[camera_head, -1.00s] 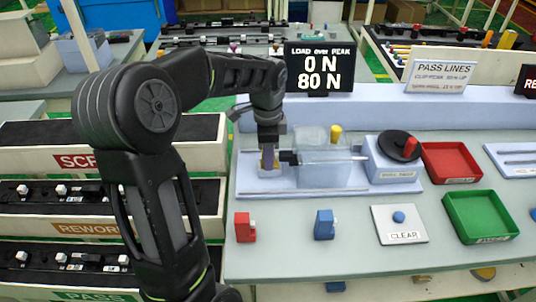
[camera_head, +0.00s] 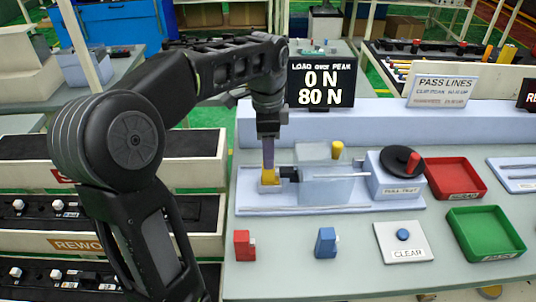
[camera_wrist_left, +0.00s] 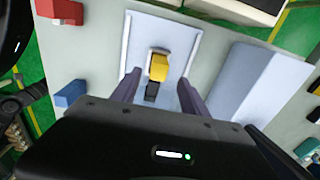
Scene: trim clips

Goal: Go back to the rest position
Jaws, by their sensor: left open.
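My left gripper (camera_head: 268,164) hangs pointing down over the test fixture (camera_head: 400,203) at the left end of its pale base. A yellow clip (camera_head: 267,176) stands in a small light block there, just below the fingertips. In the left wrist view the yellow clip (camera_wrist_left: 158,67) lies between the two spread fingers (camera_wrist_left: 160,85), with a gap on each side. The gripper is open and holds nothing. My right gripper is not in view.
The display (camera_head: 320,75) behind the fixture reads 0 N over 80 N. A clear guard (camera_head: 335,187), a black dial (camera_head: 398,160), a red tray (camera_head: 455,178) and a green tray (camera_head: 486,235) stand to the right. Red (camera_head: 243,245) and blue (camera_head: 326,243) blocks stand in front.

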